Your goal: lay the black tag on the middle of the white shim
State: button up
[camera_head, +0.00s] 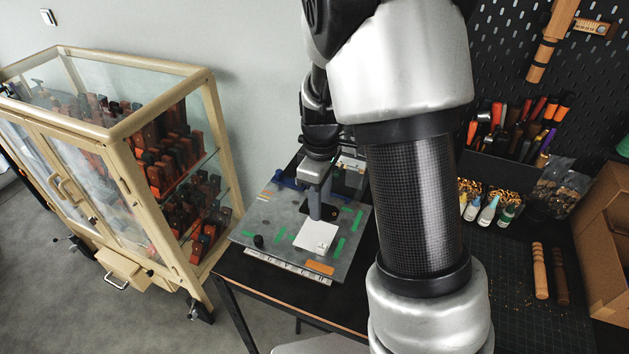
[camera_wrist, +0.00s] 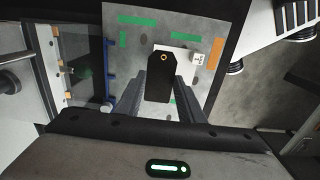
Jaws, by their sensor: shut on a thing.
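The black tag (camera_wrist: 160,80), with clipped corners and a small brass-ringed hole, is gripped between the two fingers of my gripper (camera_wrist: 162,92) in the wrist view. In the head view my gripper (camera_head: 322,212) is over the grey plate, just behind the white shim, and the tag is hard to make out. The white shim (camera_head: 314,236) lies flat on the plate as a pale square. I cannot tell the gap between tag and shim.
A small white block (camera_wrist: 198,58) is beside the shim. A glass cabinet (camera_head: 130,122) stands left; tools and bottles (camera_head: 488,208) are right.

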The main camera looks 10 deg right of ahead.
aim_at(320, 227)
jog(key=shift+s+r, duration=0.1)
jog(key=shift+s, duration=0.05)
dwell(0.3)
jog(key=shift+f+b, duration=1.65)
jog(key=shift+f, duration=0.15)
jog(key=shift+f+b, duration=1.2)
jog(key=shift+f, duration=0.05)
jog(key=o, duration=1)
jog(key=shift+c, duration=0.9)
jog(key=shift+r+p, duration=2.4)
jog(key=shift+r, duration=1.1)
